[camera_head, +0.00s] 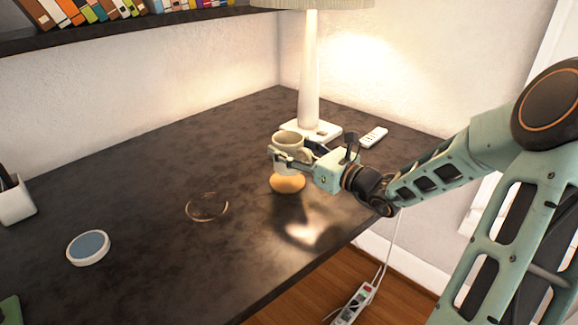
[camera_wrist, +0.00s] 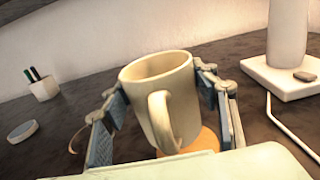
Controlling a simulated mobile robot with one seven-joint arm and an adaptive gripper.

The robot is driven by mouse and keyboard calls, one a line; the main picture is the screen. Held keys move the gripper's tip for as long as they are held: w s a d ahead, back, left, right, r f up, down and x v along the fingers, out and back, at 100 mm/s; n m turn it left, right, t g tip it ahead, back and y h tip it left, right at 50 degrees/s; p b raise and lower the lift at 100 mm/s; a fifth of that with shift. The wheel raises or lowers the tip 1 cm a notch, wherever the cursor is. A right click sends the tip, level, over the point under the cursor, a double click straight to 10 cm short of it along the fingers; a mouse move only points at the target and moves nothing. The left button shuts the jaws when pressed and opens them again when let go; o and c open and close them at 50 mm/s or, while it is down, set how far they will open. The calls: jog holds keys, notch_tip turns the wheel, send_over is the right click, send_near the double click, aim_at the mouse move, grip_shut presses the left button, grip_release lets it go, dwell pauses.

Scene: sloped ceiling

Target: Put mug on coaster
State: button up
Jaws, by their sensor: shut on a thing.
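A cream mug (camera_head: 290,141) is held upright between the fingers of my gripper (camera_head: 289,159), near the lamp. In the wrist view the mug (camera_wrist: 158,68) sits between both finger pads of my gripper (camera_wrist: 158,90), with its handle facing the camera. A round orange-tan disc (camera_head: 287,185), which looks like a coaster, lies on the desk just below the mug in the head view. In the wrist view the disc (camera_wrist: 208,141) shows partly behind the mug. The mug appears raised above the desk; the exact gap is unclear.
A thin-rimmed, see-through round item (camera_head: 207,208) and a white disc with a blue top (camera_head: 88,247) lie left on the dark desk (camera_head: 150,190). A pen cup (camera_head: 14,203) is far left.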

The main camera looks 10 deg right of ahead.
jog(key=shift+w+f, duration=0.65)
jog(key=shift+f, duration=0.05)
notch_tip(320, 180, down, 4)
jog(key=shift+w+d+r+b, duration=0.15)
jog(key=shift+r+b, duration=0.1)
jog(key=shift+b, duration=0.75)
jog(key=shift+r, duration=0.1)
jog(key=o, duration=1.4)
jog(key=shift+f, duration=0.2)
